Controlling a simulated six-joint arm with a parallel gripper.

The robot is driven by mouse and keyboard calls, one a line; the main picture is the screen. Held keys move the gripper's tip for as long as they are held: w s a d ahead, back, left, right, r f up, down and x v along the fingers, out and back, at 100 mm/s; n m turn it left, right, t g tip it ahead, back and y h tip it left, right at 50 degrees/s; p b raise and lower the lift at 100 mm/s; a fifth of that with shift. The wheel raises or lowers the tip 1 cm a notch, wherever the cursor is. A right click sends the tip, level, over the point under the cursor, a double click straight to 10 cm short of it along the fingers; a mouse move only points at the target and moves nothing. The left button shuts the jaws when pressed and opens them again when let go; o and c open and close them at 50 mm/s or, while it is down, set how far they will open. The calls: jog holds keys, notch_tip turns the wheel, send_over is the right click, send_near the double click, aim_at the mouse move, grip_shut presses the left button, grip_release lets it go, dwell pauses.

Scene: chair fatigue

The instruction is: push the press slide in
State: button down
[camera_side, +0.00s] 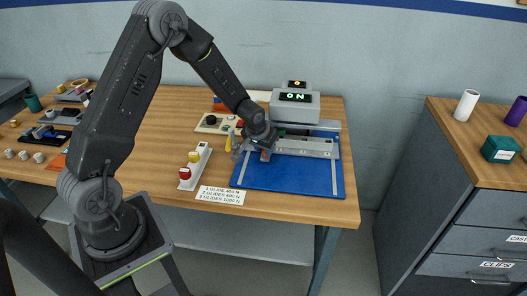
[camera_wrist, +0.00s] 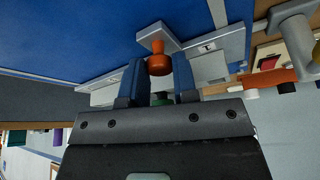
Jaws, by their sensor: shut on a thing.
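The press (camera_side: 297,106) stands at the back of the blue mat (camera_side: 290,180), with a grey head and a display reading 0 N. A long grey rail (camera_side: 308,148) lies in front of it. An orange knob (camera_wrist: 158,64) stands on a pale grey block, which looks like the slide (camera_wrist: 150,36). My gripper (camera_wrist: 158,80) is shut on the orange knob, with one blue-padded finger on each side of it. In the side view my gripper (camera_side: 253,148) is at the left end of the rail, low over the mat, and hides part of the slide. A green piece (camera_wrist: 161,98) shows between the fingers.
A white strip with red and yellow buttons (camera_side: 194,166) and a label card (camera_side: 220,195) lie left and front of the mat. A panel with knobs (camera_side: 213,122) is behind my gripper. The mat's front right is clear. A grey cabinet (camera_side: 450,200) stands apart at right.

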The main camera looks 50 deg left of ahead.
jog(key=shift+w+a, duration=0.2)
jog(key=c, duration=0.9)
grip_release()
jog(key=v, duration=1.4)
jog(key=shift+s, duration=0.1)
jog(key=s+d+r+m, duration=0.1)
jog(key=s+d+r, duration=0.3)
jog(key=s, duration=0.3)
jog(key=s+d+r+m+t+h, duration=0.1)
jog(key=s+d+r+m, duration=0.1)
jog(key=s+d+r, duration=0.2)
jog(key=s+d+r+m, duration=0.1)
jog(key=s+d+r, duration=0.4)
jog(key=s, duration=0.5)
jog(key=shift+s+t+h, duration=0.15)
jog(key=shift+t+h, duration=0.15)
jog(key=shift+h, duration=0.1)
